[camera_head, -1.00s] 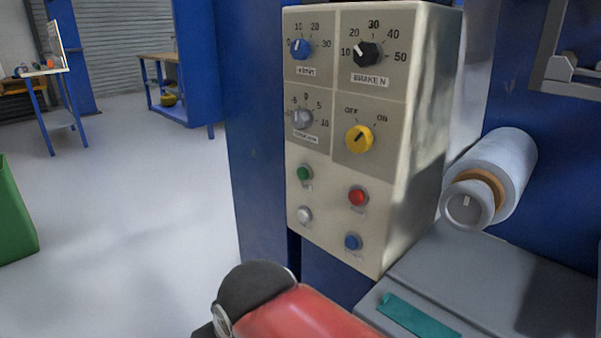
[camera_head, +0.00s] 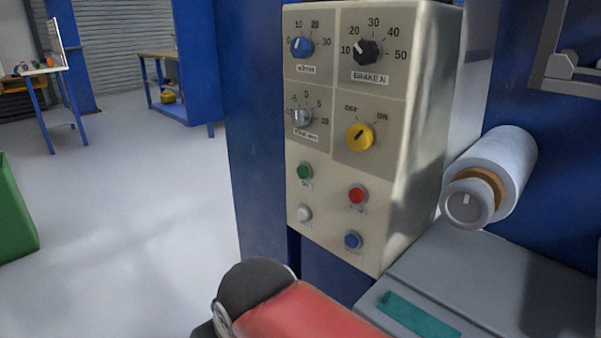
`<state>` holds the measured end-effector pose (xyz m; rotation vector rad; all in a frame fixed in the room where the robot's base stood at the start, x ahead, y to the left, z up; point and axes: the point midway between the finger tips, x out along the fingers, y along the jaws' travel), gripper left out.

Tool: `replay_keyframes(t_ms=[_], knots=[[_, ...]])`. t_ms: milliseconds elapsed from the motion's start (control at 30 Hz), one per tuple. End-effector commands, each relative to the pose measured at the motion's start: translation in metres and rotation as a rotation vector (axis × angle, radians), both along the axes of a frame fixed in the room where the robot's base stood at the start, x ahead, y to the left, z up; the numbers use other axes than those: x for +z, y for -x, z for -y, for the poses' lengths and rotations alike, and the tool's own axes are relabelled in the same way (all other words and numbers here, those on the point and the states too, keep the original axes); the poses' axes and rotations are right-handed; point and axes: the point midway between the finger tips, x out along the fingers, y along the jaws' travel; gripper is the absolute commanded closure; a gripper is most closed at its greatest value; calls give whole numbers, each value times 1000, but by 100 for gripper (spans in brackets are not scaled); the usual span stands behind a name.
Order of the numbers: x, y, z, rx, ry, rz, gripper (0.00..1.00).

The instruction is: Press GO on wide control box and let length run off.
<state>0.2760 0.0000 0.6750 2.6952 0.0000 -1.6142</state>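A cream control box (camera_head: 410,150) is fixed to a blue machine frame. Its lower face has a green button (camera_head: 304,171), a red button (camera_head: 357,194), a white button (camera_head: 304,213) and a blue button (camera_head: 352,240). Their small labels are too blurred to read, so I cannot tell which is GO. Above them are a yellow OFF/ON knob (camera_head: 360,138), a black brake dial (camera_head: 367,53) and two other dials. A pale film roll (camera_head: 507,160) sits on a brown core to the right. Only my red and black arm link shows at the bottom; my gripper is out of view.
A grey machine surface (camera_head: 500,275) with a teal strip (camera_head: 421,315) lies below the roll. A green bin (camera_head: 14,215) stands at the left edge. Worktables stand far back left. The pale floor between is clear.

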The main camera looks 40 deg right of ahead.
Motion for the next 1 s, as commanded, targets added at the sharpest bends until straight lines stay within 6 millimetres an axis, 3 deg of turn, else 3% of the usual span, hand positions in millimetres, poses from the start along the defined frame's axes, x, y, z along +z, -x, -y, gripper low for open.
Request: replay_keyframes(t_ms=[67,433,1000], knots=[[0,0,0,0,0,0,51],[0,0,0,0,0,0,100],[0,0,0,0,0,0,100]])
